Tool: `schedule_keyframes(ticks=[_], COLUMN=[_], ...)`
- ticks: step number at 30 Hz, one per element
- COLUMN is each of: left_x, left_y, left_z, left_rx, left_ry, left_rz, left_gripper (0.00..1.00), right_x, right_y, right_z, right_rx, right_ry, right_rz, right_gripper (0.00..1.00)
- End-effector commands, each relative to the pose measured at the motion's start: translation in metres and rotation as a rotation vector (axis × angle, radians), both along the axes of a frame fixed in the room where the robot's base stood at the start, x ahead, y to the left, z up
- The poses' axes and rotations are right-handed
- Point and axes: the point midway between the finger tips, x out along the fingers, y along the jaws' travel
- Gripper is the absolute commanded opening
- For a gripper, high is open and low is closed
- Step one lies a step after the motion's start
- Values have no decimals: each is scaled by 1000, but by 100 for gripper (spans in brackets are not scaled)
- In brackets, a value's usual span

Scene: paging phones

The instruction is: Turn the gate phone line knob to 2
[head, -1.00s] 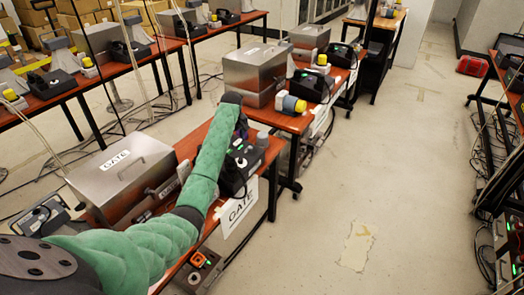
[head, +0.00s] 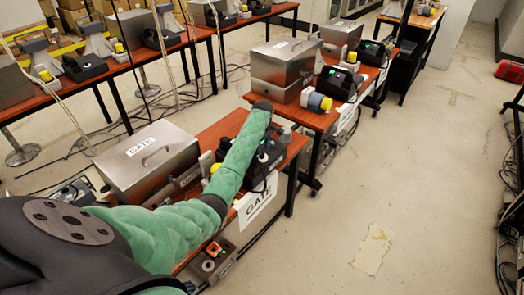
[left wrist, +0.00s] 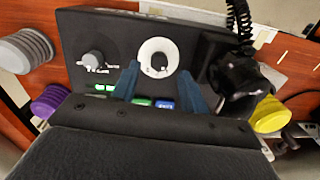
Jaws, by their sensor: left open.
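The gate phone (head: 273,157) is a black desk unit on the red-brown table, partly hidden behind my left arm in the head view. In the left wrist view its panel (left wrist: 115,30) carries a small grey knob (left wrist: 93,60) with white marks and a white ring with a dark knob (left wrist: 158,60) in its middle. I cannot read the marks. Green lit buttons (left wrist: 140,102) lie below. My left gripper (left wrist: 158,80) is open, its blue fingers over the panel near the white ring, with nothing held. The grey knob is left of the fingers. My right gripper is out of view.
A black handset (left wrist: 240,75) with a coiled cord lies right of the panel. A purple ribbed piece (left wrist: 50,100) and a yellow one (left wrist: 270,115) flank it. A metal GATE box (head: 150,165) stands left of the phone. A GATE sign (head: 258,202) hangs at the table edge.

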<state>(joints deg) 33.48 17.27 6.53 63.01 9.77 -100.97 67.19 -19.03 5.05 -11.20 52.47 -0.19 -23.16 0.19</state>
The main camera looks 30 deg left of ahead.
Motion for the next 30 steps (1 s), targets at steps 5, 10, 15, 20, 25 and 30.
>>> schedule_keyframes(ticks=[5,10,15,20,25,30], left_x=[-1,-1,-1,-1,-1,-1], left_y=[0,0,0,0,0,0], left_z=[-20,-31,-34,-34,-34,-33], left_rx=[0,0,0,1,1,1], left_ry=[0,-1,-1,-1,-1,0], left_rz=[-1,-1,-1,-1,-1,-5], left_gripper=[44,44,44,37,3,0], right_x=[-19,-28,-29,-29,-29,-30], right_y=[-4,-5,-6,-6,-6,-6], right_z=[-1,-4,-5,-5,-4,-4], right_rx=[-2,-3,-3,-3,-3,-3], right_ry=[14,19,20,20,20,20], right_rz=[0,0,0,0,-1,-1], right_gripper=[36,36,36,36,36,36])
